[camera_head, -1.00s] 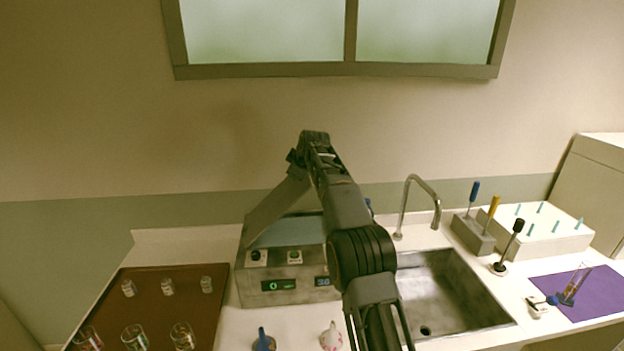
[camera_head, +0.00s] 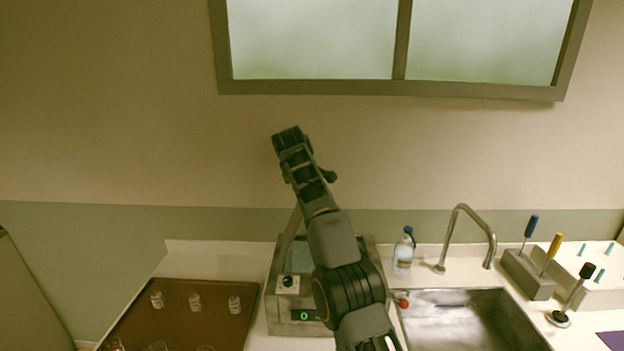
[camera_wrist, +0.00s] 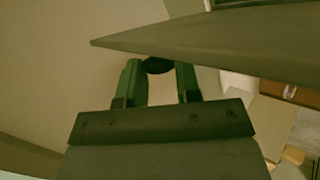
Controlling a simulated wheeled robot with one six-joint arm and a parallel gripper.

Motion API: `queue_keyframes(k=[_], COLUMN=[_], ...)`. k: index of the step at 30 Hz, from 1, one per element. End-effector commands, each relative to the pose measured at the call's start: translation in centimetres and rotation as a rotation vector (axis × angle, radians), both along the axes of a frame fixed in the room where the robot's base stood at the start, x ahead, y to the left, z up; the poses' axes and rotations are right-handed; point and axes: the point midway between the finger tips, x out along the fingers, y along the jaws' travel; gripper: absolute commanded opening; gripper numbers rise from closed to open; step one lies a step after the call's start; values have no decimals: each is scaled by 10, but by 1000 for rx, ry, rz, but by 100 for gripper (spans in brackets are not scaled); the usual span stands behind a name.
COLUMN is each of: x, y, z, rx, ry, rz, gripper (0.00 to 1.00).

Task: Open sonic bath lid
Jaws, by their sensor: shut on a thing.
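The sonic bath (camera_head: 283,327) is a grey metal box on the counter with a knob and a green display, partly behind my arm. Its lid (camera_head: 291,231) is raised and shows as a thin, steep grey strip, almost edge-on, rising from the bath. In the wrist view the lid (camera_wrist: 230,38) is a broad tilted panel across the top right. My gripper (camera_wrist: 158,72) is shut on the lid's dark round handle (camera_wrist: 158,66), which sits between the two fingers.
A brown tray (camera_head: 180,318) with small glass vials lies left of the bath. A wash bottle (camera_head: 403,252), a sink (camera_head: 470,325) and a tap (camera_head: 463,225) are to the right. A tool holder (camera_head: 527,275) stands further right. The wall is behind.

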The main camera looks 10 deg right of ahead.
Motion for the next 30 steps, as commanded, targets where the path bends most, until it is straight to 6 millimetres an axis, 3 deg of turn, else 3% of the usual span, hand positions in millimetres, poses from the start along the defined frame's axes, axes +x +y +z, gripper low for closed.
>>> queue_keyframes(k=[21,22,28,30], x=[-5,-5,-4,-4], y=[11,11,10,9], z=[1,0,1,2], rx=[-33,-32,-32,-32], ry=[9,8,5,5], rz=[-3,-3,-4,-5], gripper=[0,34,53,54])
